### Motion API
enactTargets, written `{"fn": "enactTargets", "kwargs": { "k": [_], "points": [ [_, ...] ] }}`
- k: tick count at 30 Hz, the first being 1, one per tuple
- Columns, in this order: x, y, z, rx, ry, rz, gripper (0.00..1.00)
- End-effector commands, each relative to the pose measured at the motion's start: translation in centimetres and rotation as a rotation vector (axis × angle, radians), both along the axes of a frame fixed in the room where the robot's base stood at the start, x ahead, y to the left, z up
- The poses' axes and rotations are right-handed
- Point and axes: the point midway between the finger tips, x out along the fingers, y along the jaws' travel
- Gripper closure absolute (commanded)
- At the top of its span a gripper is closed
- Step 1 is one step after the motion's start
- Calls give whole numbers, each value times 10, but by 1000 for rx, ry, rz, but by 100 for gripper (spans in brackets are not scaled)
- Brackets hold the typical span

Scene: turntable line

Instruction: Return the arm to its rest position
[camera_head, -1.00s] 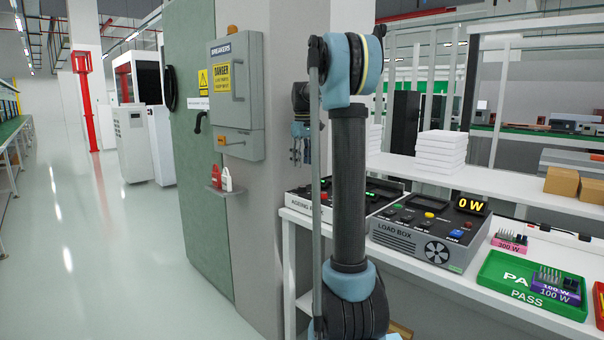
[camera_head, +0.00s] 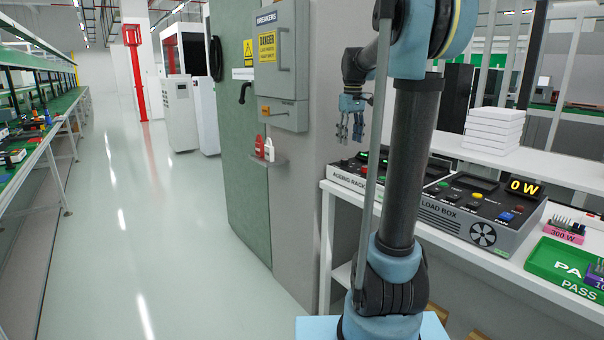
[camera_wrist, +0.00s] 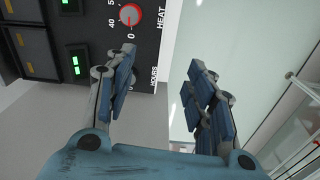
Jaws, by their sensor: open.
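My gripper (camera_head: 350,132) hangs in the air above the left end of the bench, in front of the grey pillar. Its fingers point down and hold nothing. In the wrist view my gripper (camera_wrist: 160,95) is open, its two sets of blue-padded fingers apart with empty space between them. My arm stands upright at the right of the head view and hides part of the bench. The ageing rack (camera_head: 350,178) lies below my gripper; its panel with a red heat knob (camera_wrist: 131,15) shows at the top left of the wrist view.
The load box (camera_head: 470,217), reading 0 W, is right of my arm. A green PASS tray (camera_head: 562,262) and a pink 300 W block (camera_head: 563,232) sit farther right. The breaker box (camera_head: 283,65) hangs on the pillar. The floor (camera_head: 150,240) at left is clear.

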Motion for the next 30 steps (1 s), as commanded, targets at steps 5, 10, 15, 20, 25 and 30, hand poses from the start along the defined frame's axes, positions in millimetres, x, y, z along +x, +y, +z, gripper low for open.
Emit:
{"fn": "enactTargets", "kwargs": {
  "k": [5,10,15,20,25,30],
  "points": [
    [-55,0,-15,2,-22,-66,51],
    [-105,1,-35,7,-42,-130,51],
    [-153,1,-60,12,-62,-193,51],
    [-196,1,-88,19,-81,-252,51],
    [-240,1,-123,26,-100,-315,51],
    [-281,1,-163,35,-120,-378,51]
  ]
}}
